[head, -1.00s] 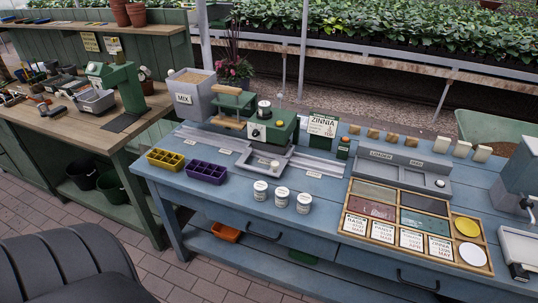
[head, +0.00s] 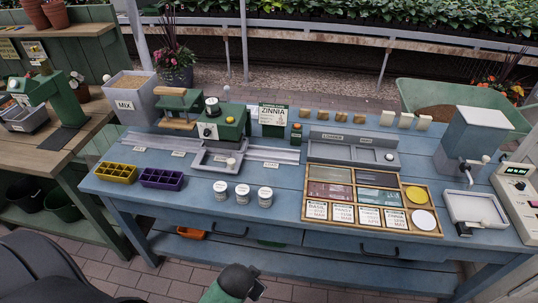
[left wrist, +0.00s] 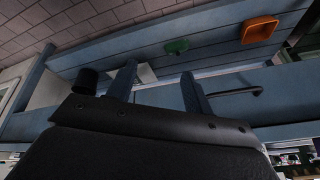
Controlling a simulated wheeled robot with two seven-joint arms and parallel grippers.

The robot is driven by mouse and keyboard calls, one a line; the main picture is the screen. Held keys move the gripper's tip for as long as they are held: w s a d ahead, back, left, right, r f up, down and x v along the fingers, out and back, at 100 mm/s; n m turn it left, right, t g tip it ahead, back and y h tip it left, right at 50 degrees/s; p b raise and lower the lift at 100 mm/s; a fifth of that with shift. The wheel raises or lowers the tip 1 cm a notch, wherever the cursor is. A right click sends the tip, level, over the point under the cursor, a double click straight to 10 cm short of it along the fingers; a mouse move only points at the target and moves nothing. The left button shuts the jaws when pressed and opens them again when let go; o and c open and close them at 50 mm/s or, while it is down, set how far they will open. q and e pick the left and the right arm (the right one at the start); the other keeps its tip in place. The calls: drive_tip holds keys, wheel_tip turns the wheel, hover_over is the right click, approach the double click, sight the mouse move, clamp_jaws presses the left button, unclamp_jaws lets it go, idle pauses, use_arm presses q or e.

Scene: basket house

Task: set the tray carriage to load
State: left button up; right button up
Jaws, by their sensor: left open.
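The tray carriage (head: 207,160) is a shallow grey tray with a pale round knob (head: 231,163) at its front right. It sits on a grey rail (head: 148,142) in front of and partly under a green machine (head: 220,122) on the blue bench. Small white labels (head: 271,165) lie along the rail; their words are too small to read. In the left wrist view my left gripper (left wrist: 158,88) is open and empty, its two dark fingers apart. It is low, in front of the bench and well away from the carriage. My right gripper is not in view.
Yellow (head: 117,173) and purple (head: 162,179) seed trays and several white jars (head: 242,195) stand before the rail. A wooden card tray (head: 372,230) and grey loader block (head: 352,148) are to the right. A mix bin (head: 130,104) stands behind left.

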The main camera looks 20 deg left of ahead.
use_arm(q)
drive_tip(key=w+a+r+m+t+p, duration=0.15)
drive_tip(key=w+r+m+t, duration=0.7)
drive_tip(key=w+r, duration=1.05)
drive_tip(key=w+d+r+m+t+h, duration=0.4)
drive_tip(key=w+r+m+t, duration=0.1)
drive_tip(key=w+r+m, duration=0.25)
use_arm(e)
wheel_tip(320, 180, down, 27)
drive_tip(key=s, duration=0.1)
use_arm(q)
drive_tip(key=n+g, duration=1.9)
drive_tip(key=n, duration=1.7)
approach(231, 160)
drive_tip(key=shift+h, duration=0.4)
drive_tip(key=shift+a+p+x, duration=0.15)
drive_tip(key=shift+p+x, duration=0.95)
drive_tip(key=shift+x, duration=1.05)
drive_tip(key=shift+a+p+x, duration=0.15)
drive_tip(key=shift+p+x, duration=0.95)
drive_tip(key=shift+x, duration=1.05)
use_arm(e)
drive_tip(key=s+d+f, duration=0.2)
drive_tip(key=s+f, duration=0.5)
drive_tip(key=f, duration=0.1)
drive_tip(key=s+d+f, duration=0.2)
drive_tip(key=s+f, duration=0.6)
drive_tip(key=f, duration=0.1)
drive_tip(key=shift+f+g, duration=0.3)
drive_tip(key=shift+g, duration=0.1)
